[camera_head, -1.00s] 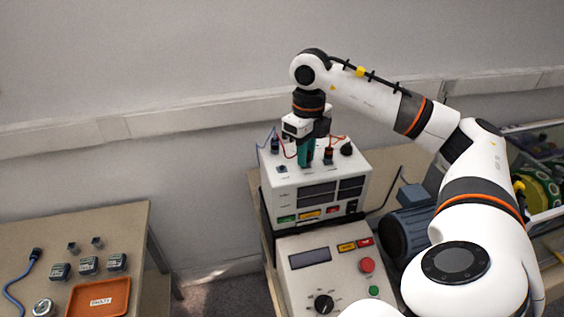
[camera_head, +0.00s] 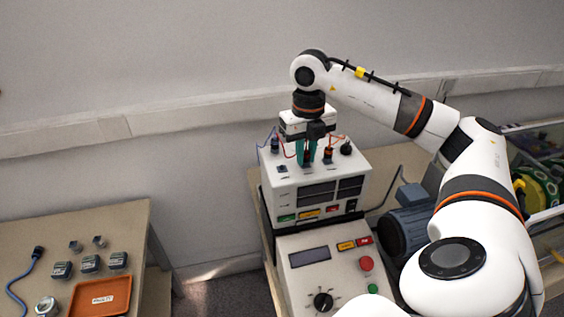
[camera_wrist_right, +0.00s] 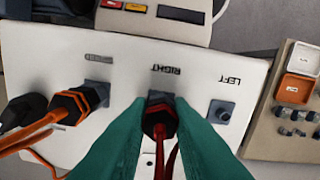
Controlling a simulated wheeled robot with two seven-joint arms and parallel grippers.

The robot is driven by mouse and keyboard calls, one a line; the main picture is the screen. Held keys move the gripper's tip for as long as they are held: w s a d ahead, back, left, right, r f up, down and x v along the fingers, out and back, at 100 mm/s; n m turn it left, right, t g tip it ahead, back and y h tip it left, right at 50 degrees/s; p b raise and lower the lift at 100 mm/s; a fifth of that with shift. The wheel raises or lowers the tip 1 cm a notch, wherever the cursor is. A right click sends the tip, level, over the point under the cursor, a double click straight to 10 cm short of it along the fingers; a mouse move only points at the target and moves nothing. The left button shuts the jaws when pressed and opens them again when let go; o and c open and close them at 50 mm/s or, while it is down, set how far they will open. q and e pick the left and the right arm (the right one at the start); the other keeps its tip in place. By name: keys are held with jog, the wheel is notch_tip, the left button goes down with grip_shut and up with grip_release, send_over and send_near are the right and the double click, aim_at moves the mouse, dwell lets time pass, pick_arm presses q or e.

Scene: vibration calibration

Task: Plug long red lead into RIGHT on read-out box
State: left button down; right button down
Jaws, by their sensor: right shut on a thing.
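The read-out box (camera_head: 283,197) is white, with sockets and leads on its top. My right gripper (camera_head: 307,160) points straight down over the top; its teal fingers also show in the right wrist view (camera_wrist_right: 158,130). It is shut on the plug of the long red lead (camera_wrist_right: 159,120), whose red wires run down between the fingers. The plug's dark front meets the grey socket (camera_wrist_right: 160,96) below the upside-down RIGHT label (camera_wrist_right: 165,69); I cannot tell how deep it sits. The LEFT socket (camera_wrist_right: 221,111) is empty. My left gripper is not in view.
An orange-wired plug (camera_wrist_right: 72,105) sits in the neighbouring socket, close to one finger. A black knob-like part (camera_head: 346,148) and a blue lead (camera_head: 275,144) are also on the box top. A control panel (camera_head: 300,280) stands in front; a side table (camera_head: 125,225) is at left.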

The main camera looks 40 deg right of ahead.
jog(key=m, duration=0.4)
jog(key=shift+p, duration=0.35)
jog(key=shift+m, duration=0.6)
jog(key=c, duration=1.2)
grip_release()
jog(key=shift+c, duration=0.2)
jog(key=shift+r, duration=0.1)
